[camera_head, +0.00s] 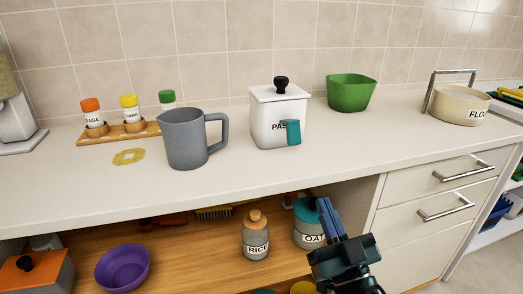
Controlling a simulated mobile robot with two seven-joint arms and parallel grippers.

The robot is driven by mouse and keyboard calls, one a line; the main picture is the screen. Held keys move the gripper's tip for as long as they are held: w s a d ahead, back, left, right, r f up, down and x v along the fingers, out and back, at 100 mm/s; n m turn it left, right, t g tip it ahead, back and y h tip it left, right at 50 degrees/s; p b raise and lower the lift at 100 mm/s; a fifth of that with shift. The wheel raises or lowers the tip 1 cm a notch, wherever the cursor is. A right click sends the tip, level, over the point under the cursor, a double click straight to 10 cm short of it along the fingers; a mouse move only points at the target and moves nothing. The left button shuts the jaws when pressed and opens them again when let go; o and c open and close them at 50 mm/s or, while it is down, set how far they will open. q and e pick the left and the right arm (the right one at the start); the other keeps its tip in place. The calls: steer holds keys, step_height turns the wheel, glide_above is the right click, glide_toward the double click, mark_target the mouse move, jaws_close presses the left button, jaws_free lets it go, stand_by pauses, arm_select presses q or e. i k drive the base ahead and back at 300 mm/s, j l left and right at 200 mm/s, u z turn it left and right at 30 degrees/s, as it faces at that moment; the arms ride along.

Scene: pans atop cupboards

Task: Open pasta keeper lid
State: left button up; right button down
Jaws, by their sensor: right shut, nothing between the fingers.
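The pasta keeper (265,128) is a white square canister with dark lettering, standing upright on the counter near the middle. Its white lid (265,93) with a black knob (281,84) sits on top. A small teal piece (293,132) is at its front right and partly covers the lettering. My right gripper (328,215) is shut and empty, below and to the right of the keeper, in front of the open shelf and apart from the keeper. My left gripper is out of view.
A grey pitcher (186,140) stands left of the keeper, a green bowl (351,92) to its right. A spice rack (118,135) is further left; a flour pot (461,104) is at right. The shelf below holds a rice jar (256,240), an oat jar (305,235) and a purple bowl (122,268).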

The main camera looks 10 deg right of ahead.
mark_target(282, 90)
steer(key=k+l, duration=0.1)
steer(key=k, duration=0.9)
